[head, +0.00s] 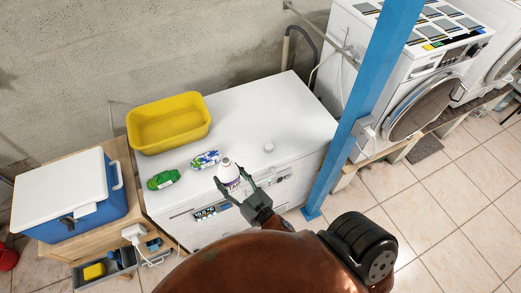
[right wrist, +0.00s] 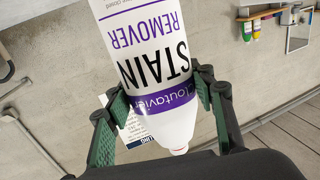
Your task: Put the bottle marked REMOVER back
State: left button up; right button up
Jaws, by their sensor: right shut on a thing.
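My right gripper (head: 238,188) is shut on a white bottle (head: 229,171) with a purple band, held over or just past the front edge of the white chest (head: 262,115); the exact height is hard to tell. In the right wrist view the bottle (right wrist: 155,75) reads STAIN REMOVER, with its lettering upside down in the picture. The green fingers of the right gripper (right wrist: 158,92) are on either side of it. My left gripper is not in view.
On the chest are a yellow tub (head: 168,148), a green bundle (head: 163,179) and a blue-and-white item (head: 206,159). A blue cooler (head: 103,205) is at the left; a blue post (head: 352,140) rises at the right. The chest's right top is mostly clear.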

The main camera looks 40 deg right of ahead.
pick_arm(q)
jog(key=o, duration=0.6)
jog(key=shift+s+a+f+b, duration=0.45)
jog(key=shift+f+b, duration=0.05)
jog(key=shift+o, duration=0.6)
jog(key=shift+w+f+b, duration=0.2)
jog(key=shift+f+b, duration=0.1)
pick_arm(e)
jog(key=w+d+r+n+g+y, duration=0.1)
jog(key=w+d+r+n+y, duration=0.15)
jog(key=d, duration=0.25)
jog(key=w+d+r+n+y, duration=0.1)
jog(key=w+d+y, duration=0.25)
jog(key=d, duration=0.25)
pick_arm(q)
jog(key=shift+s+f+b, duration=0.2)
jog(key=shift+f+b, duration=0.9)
pick_arm(e)
jog(key=w+d+f, duration=0.6)
jog(key=w+f, duration=0.6)
jog(key=f, duration=0.1)
jog(key=shift+w+h, duration=0.3)
jog(key=shift+w, duration=0.1)
jog(key=shift+d+f, duration=0.1)
jog(key=shift+f, duration=0.05)
jog(key=shift+f, duration=0.1)
jog(key=o, duration=1.4)
